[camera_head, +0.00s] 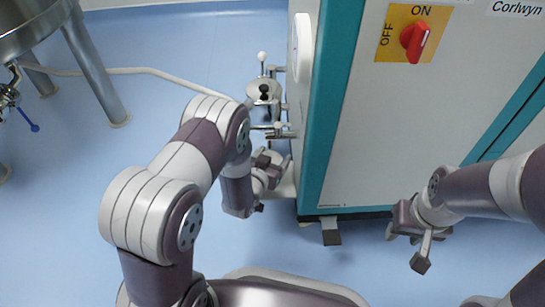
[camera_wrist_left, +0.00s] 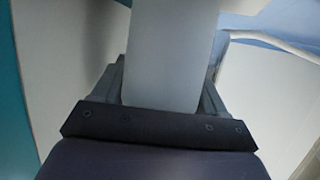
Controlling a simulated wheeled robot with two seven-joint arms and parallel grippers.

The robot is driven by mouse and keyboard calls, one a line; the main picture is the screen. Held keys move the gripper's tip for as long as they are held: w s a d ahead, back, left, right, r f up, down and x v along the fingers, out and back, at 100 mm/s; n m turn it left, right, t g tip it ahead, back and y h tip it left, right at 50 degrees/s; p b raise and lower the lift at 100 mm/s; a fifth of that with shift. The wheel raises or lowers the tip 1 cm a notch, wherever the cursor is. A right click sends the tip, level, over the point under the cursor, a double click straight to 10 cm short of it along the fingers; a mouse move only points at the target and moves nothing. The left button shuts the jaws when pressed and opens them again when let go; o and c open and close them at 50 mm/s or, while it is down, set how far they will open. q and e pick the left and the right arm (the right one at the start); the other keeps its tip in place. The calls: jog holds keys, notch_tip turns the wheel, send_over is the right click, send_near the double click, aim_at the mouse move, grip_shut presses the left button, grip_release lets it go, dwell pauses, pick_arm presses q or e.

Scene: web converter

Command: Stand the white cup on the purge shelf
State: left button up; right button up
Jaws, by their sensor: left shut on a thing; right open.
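My left gripper (camera_head: 272,172) is low beside the left side of the teal and grey cabinet, partly hidden by its own wrist. In the left wrist view a smooth white body, the white cup (camera_wrist_left: 168,50), stands between the two fingers, and the gripper is shut on it. Its far end runs out of the picture, and in the head view I cannot make it out clearly. A pale surface (camera_head: 285,189) shows by the left gripper at the cabinet's side; I cannot tell whether it is the purge shelf. My right gripper (camera_head: 420,250) is open and empty in front of the cabinet.
The cabinet (camera_head: 385,130) has a red switch (camera_head: 415,41) on a yellow plate. Valves with knobs (camera_head: 263,90) stick out from its left side. A steel vessel on legs (camera_head: 85,60) stands at the upper left, with a pale hose (camera_head: 150,70).

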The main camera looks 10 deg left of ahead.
pick_arm(q)
jog(key=shift+f+b, duration=0.45)
jog(key=shift+f, duration=0.1)
jog(key=o, duration=1.1)
jog(key=shift+r, duration=0.1)
